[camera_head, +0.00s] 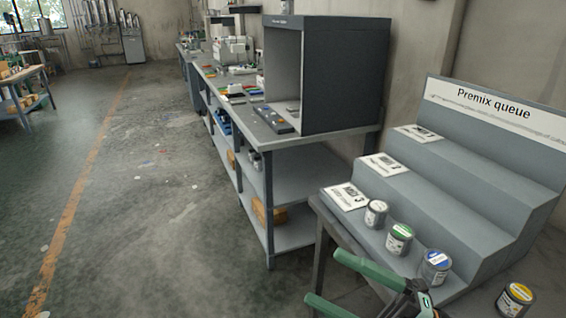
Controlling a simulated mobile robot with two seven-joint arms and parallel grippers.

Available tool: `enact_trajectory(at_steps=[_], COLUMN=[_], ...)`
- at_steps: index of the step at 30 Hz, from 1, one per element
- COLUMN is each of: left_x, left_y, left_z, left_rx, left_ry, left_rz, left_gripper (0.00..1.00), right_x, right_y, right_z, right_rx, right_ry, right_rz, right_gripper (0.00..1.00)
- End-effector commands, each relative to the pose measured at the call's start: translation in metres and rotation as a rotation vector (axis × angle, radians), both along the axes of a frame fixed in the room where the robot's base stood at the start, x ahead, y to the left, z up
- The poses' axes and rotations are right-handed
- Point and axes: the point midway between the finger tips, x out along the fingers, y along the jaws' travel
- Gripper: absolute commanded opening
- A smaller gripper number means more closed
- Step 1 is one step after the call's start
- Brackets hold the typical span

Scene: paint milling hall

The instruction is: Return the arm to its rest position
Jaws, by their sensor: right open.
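My right gripper (323,278) is at the bottom right, with two green fingers spread apart and nothing between them. It is in front of the lowest step of the grey stepped rack (480,190) labelled "Premix queue". A can with a white label (376,214), a can with a green label (399,240) and a can with a blue label (434,267) stand upright in a row on that step. A can with a yellow label (515,299) stands apart at the lower right. My left gripper is out of view.
A long workbench (330,146) with a grey open-fronted booth (345,75) runs along the wall beside the rack. White cards (346,197) lie on the rack's steps. Open concrete floor (165,200) with an orange line lies to the left.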

Motion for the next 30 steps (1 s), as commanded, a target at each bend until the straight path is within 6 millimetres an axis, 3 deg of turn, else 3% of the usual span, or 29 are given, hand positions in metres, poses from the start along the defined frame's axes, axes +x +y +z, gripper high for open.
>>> enact_trajectory(at_steps=[2,4,7,10,12,16,21,30], left_x=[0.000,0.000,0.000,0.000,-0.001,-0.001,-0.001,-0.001], left_y=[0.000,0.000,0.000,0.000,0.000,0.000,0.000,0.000], left_z=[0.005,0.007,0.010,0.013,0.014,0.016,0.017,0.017], left_rx=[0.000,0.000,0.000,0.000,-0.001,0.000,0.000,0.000], left_ry=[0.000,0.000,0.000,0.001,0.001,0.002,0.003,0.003], left_rz=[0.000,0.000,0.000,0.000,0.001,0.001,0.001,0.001], left_gripper=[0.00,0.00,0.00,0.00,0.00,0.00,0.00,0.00], right_x=[0.026,0.045,0.053,0.038,0.017,-0.031,-0.078,-0.078], right_y=[-0.021,-0.044,-0.074,-0.093,-0.099,-0.100,-0.093,-0.093], right_z=[-0.021,-0.055,-0.125,-0.198,-0.245,-0.313,-0.358,-0.358], right_rx=[0.177,0.302,0.427,0.491,0.513,0.525,0.516,0.516], right_ry=[0.213,0.413,0.717,0.995,1.176,1.459,1.680,1.680], right_rz=[-0.159,-0.311,-0.518,-0.685,-0.778,-0.900,-0.973,-0.973], right_gripper=[1.00,1.00,1.00,1.00,1.00,1.00,1.00,1.00])
